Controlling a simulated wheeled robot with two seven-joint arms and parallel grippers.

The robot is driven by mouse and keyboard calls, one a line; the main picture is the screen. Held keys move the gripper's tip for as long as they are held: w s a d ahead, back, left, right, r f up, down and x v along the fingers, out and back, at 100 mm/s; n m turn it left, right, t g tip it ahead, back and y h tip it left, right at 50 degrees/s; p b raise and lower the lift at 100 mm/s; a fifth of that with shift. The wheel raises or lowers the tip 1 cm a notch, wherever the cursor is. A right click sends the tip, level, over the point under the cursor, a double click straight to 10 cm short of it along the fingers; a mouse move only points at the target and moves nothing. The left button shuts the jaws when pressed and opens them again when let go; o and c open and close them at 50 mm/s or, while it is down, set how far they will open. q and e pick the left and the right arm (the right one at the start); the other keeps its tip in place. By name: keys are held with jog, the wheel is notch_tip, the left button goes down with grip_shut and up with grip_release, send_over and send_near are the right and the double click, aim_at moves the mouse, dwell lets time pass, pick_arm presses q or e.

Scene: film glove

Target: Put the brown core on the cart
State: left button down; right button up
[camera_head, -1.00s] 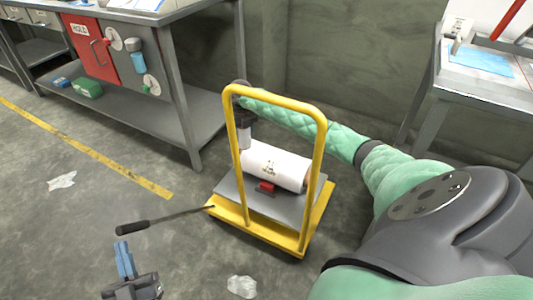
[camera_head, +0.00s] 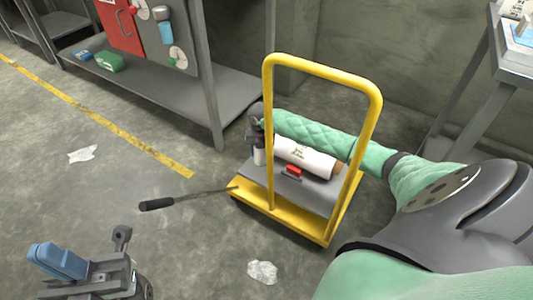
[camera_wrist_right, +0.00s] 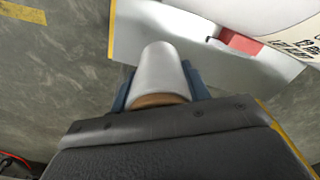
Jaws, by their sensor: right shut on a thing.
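My right gripper (camera_head: 257,138) is at the far left corner of the cart, behind its yellow handle. It is shut on a small pale roll with a brown end, the brown core (camera_wrist_right: 160,75), which also shows upright in the head view (camera_head: 260,157). The roll is over or at the cart's grey deck (camera_head: 312,194); whether it touches is unclear. A larger white printed roll (camera_head: 303,157) lies on the deck, apart from the held roll in the right wrist view (camera_wrist_right: 270,12). My left gripper (camera_head: 85,270) is at lower left, away from the cart; its jaw opening is unclear.
A red block (camera_head: 292,171) sits in front of the white roll. The yellow handle (camera_head: 325,72) arches over the deck. A black-gripped rod (camera_head: 185,199) sticks out left. A grey workbench (camera_head: 215,100) stands behind. A crumpled scrap (camera_head: 262,272) lies on the floor.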

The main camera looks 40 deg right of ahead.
jog(key=shift+f+b, duration=0.55)
jog(key=shift+f, duration=2.35)
jog(key=shift+f, duration=0.15)
jog(key=o, duration=1)
notch_tip(320, 180, up, 12)
jog(key=shift+r+p, duration=0.2)
jog(key=shift+p, duration=1.05)
